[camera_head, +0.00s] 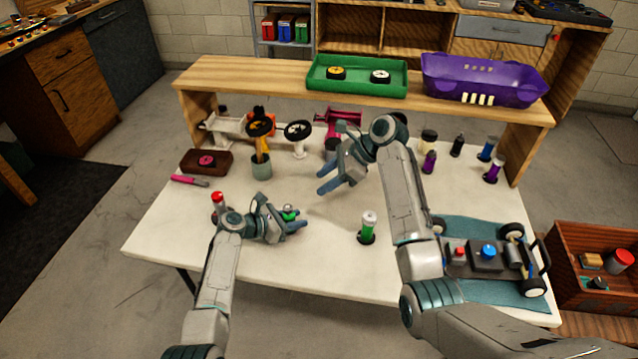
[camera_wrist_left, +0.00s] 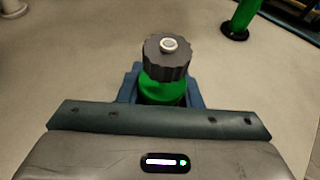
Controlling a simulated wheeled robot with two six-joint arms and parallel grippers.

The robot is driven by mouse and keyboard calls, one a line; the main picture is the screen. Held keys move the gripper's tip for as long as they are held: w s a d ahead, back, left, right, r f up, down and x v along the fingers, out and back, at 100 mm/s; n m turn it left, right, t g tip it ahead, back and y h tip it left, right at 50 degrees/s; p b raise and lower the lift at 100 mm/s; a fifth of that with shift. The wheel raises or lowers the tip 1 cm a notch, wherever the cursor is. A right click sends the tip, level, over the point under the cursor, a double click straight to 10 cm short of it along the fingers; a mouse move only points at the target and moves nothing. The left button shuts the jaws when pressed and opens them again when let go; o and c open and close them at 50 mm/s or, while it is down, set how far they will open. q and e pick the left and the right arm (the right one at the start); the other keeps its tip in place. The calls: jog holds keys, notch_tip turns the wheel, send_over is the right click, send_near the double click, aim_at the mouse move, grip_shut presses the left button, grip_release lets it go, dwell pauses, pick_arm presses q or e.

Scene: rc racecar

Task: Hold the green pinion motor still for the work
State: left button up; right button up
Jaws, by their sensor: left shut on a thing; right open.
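The green pinion motor (camera_wrist_left: 163,88) is between the fingers of my left gripper (camera_wrist_left: 165,100), with a dark toothed gear and a pale shaft end on top. In the head view the motor (camera_head: 289,212) shows as a small green and grey tip between the fingers of my left gripper (camera_head: 290,222), low over the white table. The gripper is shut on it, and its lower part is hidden. My right gripper (camera_head: 325,174) is open and empty above the middle of the table, apart from the motor.
A green bottle with a white top (camera_head: 368,227) stands right of my left gripper. A red-topped item (camera_head: 218,203) stands close to my left wrist. A car chassis (camera_head: 487,256) lies on a teal mat (camera_head: 470,232) at the right.

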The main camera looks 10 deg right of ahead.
pick_arm(q)
jog(key=o, duration=1.2)
jog(key=v, duration=1.2)
